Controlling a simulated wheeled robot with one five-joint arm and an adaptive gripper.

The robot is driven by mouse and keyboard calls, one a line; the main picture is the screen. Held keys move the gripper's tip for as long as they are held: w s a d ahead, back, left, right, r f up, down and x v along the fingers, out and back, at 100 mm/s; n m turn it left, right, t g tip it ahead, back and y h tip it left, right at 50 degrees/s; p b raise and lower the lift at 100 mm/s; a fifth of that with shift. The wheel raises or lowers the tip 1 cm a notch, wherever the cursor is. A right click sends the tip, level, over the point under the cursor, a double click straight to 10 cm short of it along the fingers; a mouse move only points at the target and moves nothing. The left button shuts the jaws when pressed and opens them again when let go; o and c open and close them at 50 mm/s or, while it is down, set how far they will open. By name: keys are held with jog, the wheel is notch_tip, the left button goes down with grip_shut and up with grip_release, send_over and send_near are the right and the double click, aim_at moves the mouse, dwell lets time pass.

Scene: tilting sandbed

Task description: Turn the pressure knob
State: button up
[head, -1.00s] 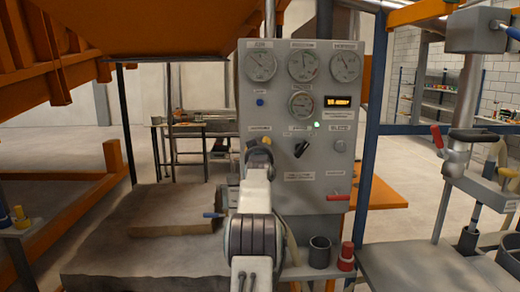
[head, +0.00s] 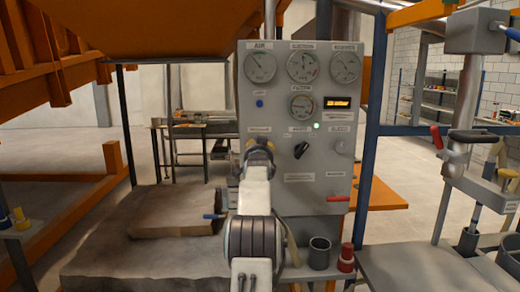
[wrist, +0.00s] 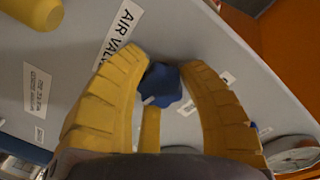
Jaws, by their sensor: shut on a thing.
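A blue lobed knob (wrist: 161,85) sits on the grey control panel (head: 297,225). In the wrist view it is between the yellow fingers of my gripper (wrist: 165,68), which are shut on it. The left finger overlaps its edge. A label reading "AIR VALVE" is beside the left fingertip. In the head view my gripper (head: 260,143) is against the left side of the panel, below the blue button, and hides the knob. I cannot read which label in the head view belongs to it.
The panel also carries several gauges, a lit display (head: 337,102), a black selector (head: 301,150), a grey knob (head: 340,147) and a red lever (head: 338,198). A dark cup (head: 319,254) and a red object (head: 346,258) stand below. A yellow cylinder (wrist: 32,10) shows in the wrist view.

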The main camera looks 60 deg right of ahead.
jog(key=shift+f+m, duration=0.2)
jog(key=shift+m, duration=0.4)
jog(key=shift+w, duration=0.1)
jog(key=o, duration=1.2)
jog(key=shift+r, duration=0.1)
jog(key=shift+a+r, duration=0.1)
jog(key=shift+a, duration=0.1)
jog(key=shift+s+a, duration=0.35)
jog(key=shift+a, duration=0.05)
jog(key=v, duration=1)
jog(key=shift+a, duration=0.35)
jog(key=shift+s, duration=0.2)
